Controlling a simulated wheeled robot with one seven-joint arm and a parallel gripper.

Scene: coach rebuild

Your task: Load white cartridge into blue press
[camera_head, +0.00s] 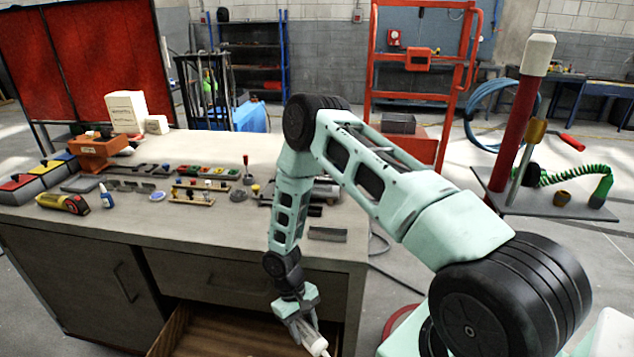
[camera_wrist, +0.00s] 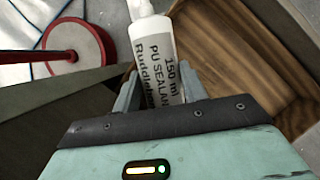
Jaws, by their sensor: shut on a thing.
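The white cartridge (camera_wrist: 158,50) is labelled "150 ml PU SEALANT" and has a white nozzle end. My gripper (camera_wrist: 160,92) is shut around it, one finger on each side. In the head view my gripper (camera_head: 306,325) points down at the front of the workbench, above or near the right part of an open wooden drawer (camera_head: 215,335). The white tip of the cartridge (camera_head: 317,346) shows there at the bottom edge. I cannot make out a blue press with certainty in either view.
The grey workbench (camera_head: 220,232) carries tools, small parts and coloured-lid bins (camera_head: 30,184) at the left. An orange device (camera_head: 100,152) stands at the back left. The drawer interior (camera_wrist: 250,60) lies at the right in the wrist view. A red round base (camera_wrist: 78,48) stands on the floor.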

